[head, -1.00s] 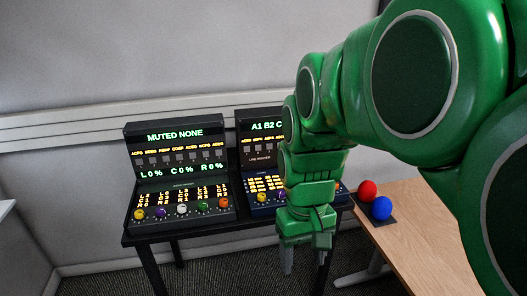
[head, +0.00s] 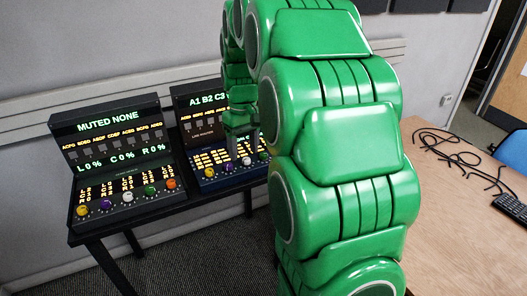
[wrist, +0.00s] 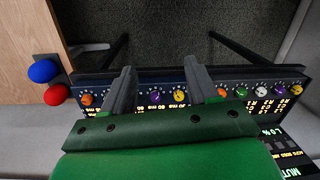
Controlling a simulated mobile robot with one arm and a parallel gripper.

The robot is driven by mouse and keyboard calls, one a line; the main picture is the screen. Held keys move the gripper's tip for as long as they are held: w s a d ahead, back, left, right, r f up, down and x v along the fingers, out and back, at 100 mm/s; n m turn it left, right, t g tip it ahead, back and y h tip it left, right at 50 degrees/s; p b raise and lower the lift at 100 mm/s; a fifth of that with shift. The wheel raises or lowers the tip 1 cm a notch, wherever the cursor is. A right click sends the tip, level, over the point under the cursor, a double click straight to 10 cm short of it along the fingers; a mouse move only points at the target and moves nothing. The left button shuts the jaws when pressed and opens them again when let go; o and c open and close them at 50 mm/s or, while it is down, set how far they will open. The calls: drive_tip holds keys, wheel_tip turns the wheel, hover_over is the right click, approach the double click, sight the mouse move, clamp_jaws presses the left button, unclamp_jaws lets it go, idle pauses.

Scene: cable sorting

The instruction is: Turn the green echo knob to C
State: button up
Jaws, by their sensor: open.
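Two dark consoles stand side by side. The left console (head: 120,150) has a knob row with a green knob (head: 150,190), also visible in the wrist view (wrist: 240,91). The right console (head: 198,130) reads "A1 B2 C3" and has blue-framed knobs marked in ms. Its yellow knob shows in the wrist view (wrist: 180,96), with purple beside it and orange (wrist: 87,98) at the end; no green knob is visible there, and a finger covers part of that row. The word echo is not legible. My gripper (head: 235,150) is open and empty at the right console, fingers (wrist: 160,72) apart; contact is unclear.
A black stand (head: 95,237) carries the consoles. A wooden table (head: 440,205) with black cables (head: 460,160) lies right of my arm. Red (wrist: 57,94) and blue (wrist: 43,71) balls show beside the right console in the wrist view.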

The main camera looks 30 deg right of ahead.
drive_tip(key=w+d+f, duration=0.4)
drive_tip(key=w+d, duration=0.3)
drive_tip(key=w, duration=0.4)
drive_tip(key=n, duration=0.1)
approach(263, 154)
drive_tip(key=shift+s+f+t, duration=0.3)
drive_tip(key=shift+w+d+f, duration=0.15)
drive_tip(key=shift+d+f, duration=0.05)
drive_tip(key=shift+f, duration=0.05)
drive_tip(key=shift+a+f, duration=0.15)
drive_tip(key=shift+f, duration=1.75)
drive_tip(key=shift+a+f, duration=0.1)
drive_tip(key=shift+f, duration=1.8)
drive_tip(key=c, duration=1)
drive_tip(key=shift+c, duration=0.2)
